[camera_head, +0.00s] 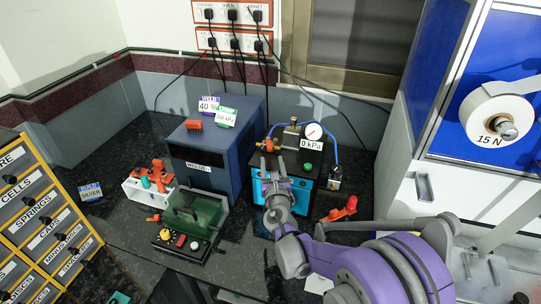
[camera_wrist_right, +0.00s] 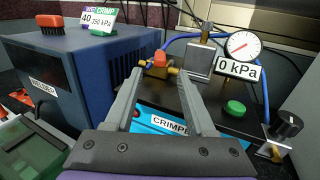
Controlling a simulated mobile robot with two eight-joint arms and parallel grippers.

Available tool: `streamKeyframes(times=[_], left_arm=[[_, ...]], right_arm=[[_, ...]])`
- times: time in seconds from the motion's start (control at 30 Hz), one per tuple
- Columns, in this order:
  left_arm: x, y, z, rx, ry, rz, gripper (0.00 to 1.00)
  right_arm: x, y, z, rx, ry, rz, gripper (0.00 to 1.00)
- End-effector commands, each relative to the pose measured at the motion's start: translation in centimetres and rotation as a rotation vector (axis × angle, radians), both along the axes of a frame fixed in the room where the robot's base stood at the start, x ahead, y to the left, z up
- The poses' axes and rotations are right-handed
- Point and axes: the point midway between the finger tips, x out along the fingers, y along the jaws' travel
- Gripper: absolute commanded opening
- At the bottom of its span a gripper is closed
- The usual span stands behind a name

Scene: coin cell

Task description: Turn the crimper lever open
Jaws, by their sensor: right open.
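The crimper (camera_head: 301,194) is a black box with a blue front. A "CRIMPER" label (camera_wrist_right: 170,124) shows on it in the wrist view. A small orange lever (camera_head: 268,145) with brass fittings is on its top at the left. In the wrist view the orange lever (camera_wrist_right: 160,60) appears just beyond and between the fingertips. My right gripper (camera_head: 272,165) is open in front of the crimper's top left; its fingers (camera_wrist_right: 160,80) stand apart on either side of the lever's line of sight. I cannot tell whether they touch it. My left gripper is not in view.
A blue welder (camera_head: 210,148) stands close to the crimper's left. A gauge (camera_head: 313,131) with a "0 kPa" sign and a green button (camera_head: 308,167) are on the crimper. A red-knobbed lever (camera_head: 350,204) is to the right. A drawer cabinet (camera_head: 40,225) is at far left.

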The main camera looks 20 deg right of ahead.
Motion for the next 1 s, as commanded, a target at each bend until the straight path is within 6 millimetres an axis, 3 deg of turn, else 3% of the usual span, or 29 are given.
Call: streamKeyframes(times=[0.2, 0.5, 0.53, 0.67, 0.83, 1.0], left_arm=[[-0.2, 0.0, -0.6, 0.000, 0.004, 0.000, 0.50], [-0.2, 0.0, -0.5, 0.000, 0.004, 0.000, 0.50], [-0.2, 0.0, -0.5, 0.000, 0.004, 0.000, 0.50], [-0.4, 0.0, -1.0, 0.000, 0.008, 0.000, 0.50], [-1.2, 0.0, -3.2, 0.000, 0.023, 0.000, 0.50], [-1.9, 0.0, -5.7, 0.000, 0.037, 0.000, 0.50]], right_arm=[[-2.5, 0.5, 0.0, 0.000, 0.000, -0.001, 0.55], [-2.8, 0.5, 0.1, 0.000, -0.001, -0.001, 0.55], [-2.8, 0.5, 0.1, 0.000, 0.000, -0.001, 0.53], [-2.8, 0.5, -0.6, 0.054, 0.011, 0.007, 0.30], [-3.0, 1.0, -3.5, 0.423, 0.059, 0.056, 0.00], [-3.2, 2.5, -4.1, 0.967, 0.057, 0.140, 0.00]])
